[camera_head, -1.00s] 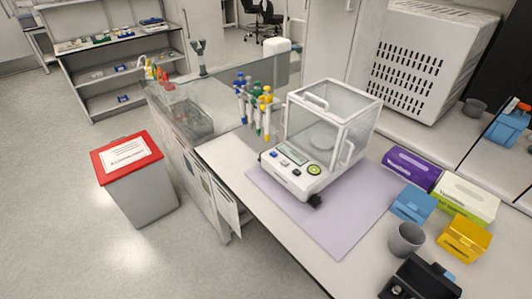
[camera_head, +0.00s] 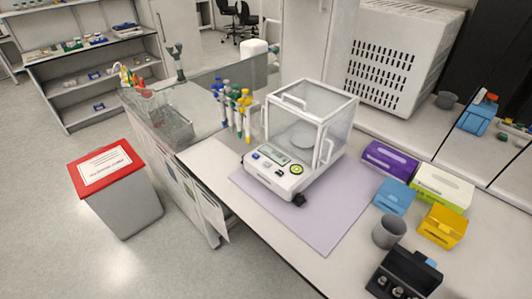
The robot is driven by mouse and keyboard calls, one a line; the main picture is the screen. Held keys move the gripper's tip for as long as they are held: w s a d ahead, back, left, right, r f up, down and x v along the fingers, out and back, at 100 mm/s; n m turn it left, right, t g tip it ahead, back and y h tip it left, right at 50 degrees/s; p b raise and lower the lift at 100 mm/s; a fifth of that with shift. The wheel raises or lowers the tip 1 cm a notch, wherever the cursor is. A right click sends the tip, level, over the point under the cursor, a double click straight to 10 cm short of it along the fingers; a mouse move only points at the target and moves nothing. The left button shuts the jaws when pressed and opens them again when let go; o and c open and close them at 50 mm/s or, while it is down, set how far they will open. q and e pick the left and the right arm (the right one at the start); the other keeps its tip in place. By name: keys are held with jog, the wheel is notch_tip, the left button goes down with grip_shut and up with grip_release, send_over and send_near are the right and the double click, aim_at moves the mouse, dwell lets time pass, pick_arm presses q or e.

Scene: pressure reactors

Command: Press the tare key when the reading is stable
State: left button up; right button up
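An analytical balance (camera_head: 302,138) with a glass draft shield stands on a lilac mat (camera_head: 338,213) on the bench. Its front panel carries a small greenish display (camera_head: 274,156), a round green-ringed key (camera_head: 296,169) and several small keys, one blue (camera_head: 255,155) and one dark (camera_head: 279,173). The display's reading and the key labels are too small to read. The pan inside the shield looks empty. Neither of my grippers shows in the head view.
Pipettes on a stand (camera_head: 232,108) are left of the balance. A red-lidded bin (camera_head: 115,187) stands on the floor at left.

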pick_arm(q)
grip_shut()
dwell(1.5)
